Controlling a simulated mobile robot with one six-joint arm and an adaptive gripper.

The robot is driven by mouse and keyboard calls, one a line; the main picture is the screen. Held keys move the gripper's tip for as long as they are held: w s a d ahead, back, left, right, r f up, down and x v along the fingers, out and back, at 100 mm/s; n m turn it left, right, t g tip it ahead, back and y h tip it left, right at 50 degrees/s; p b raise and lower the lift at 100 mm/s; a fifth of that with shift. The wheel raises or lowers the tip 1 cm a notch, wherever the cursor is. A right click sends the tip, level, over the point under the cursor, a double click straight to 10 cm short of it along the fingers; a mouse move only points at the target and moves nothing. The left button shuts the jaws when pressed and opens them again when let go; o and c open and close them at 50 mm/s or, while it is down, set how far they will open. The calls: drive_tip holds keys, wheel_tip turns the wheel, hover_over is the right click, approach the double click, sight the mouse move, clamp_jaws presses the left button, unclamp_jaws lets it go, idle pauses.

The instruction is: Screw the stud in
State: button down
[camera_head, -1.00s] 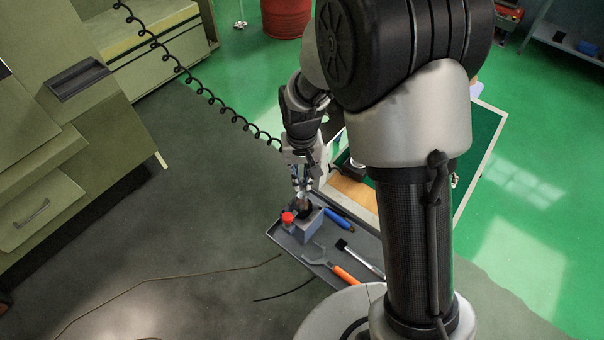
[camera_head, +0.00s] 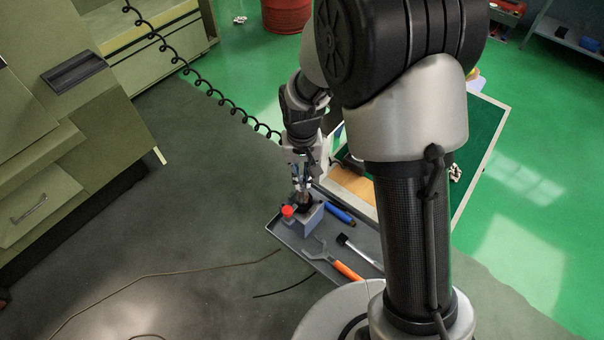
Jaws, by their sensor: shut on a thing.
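My gripper (camera_head: 303,187) points straight down over a small grey block (camera_head: 311,220). Its fingers are shut on a small brownish piece, seemingly the stud (camera_head: 304,198), held upright. The stud's lower end meets a dark round spot on top of the block. At this size I cannot tell how deep it sits or whether any thread shows. A red cap or knob (camera_head: 288,211) is at the block's left side. The block is on a grey tray (camera_head: 285,236).
On the tray lie a blue-handled tool (camera_head: 341,214), a black-headed tool (camera_head: 343,240) and an orange-handled tool (camera_head: 346,270). A coiled black cable (camera_head: 220,98) hangs left of my arm. Olive cabinets (camera_head: 80,130) stand at the left. A green-topped board (camera_head: 482,130) lies behind my arm.

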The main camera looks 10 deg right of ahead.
drive_tip(key=shift+f+b, duration=0.7)
drive_tip(key=shift+f, duration=0.1)
idle(1.4)
drive_tip(key=m, duration=0.5)
drive_tip(key=shift+m, duration=0.3)
drive_tip(key=shift+m, duration=0.4)
drive_tip(key=m, duration=0.3)
drive_tip(key=shift+m, duration=1.3)
